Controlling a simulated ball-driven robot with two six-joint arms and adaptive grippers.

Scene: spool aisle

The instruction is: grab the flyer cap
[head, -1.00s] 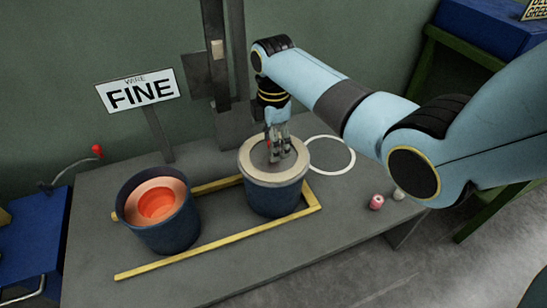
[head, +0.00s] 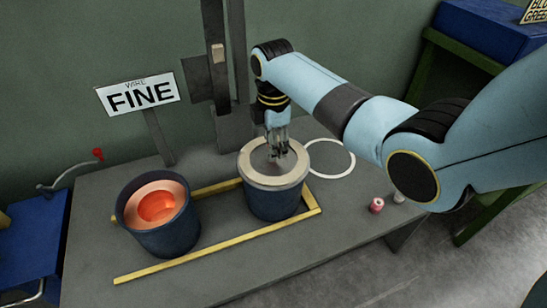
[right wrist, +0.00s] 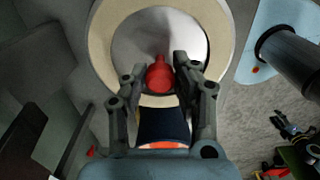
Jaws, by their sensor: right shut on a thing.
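The flyer cap (head: 249,172) is a round lid with a cream rim and a grey centre, on top of the right blue drum (head: 272,202). In the right wrist view the cap's cream rim (right wrist: 222,45) surrounds the grey disc, with a red knob (right wrist: 160,76) in the middle. My right gripper (head: 278,152) points down over the cap's centre. In the right wrist view its fingers (right wrist: 158,74) stand on both sides of the red knob and are shut on it. The knob is hidden in the head view. The cap looks seated on the drum.
A second blue drum (head: 165,238) with a glowing orange inside stands to the left. A yellow frame (head: 200,251) lies on the grey table. A white ring (head: 345,172), a red-and-white spool (head: 376,205) and a "FINE" sign (head: 138,94) are nearby. A dark post (head: 236,60) rises behind.

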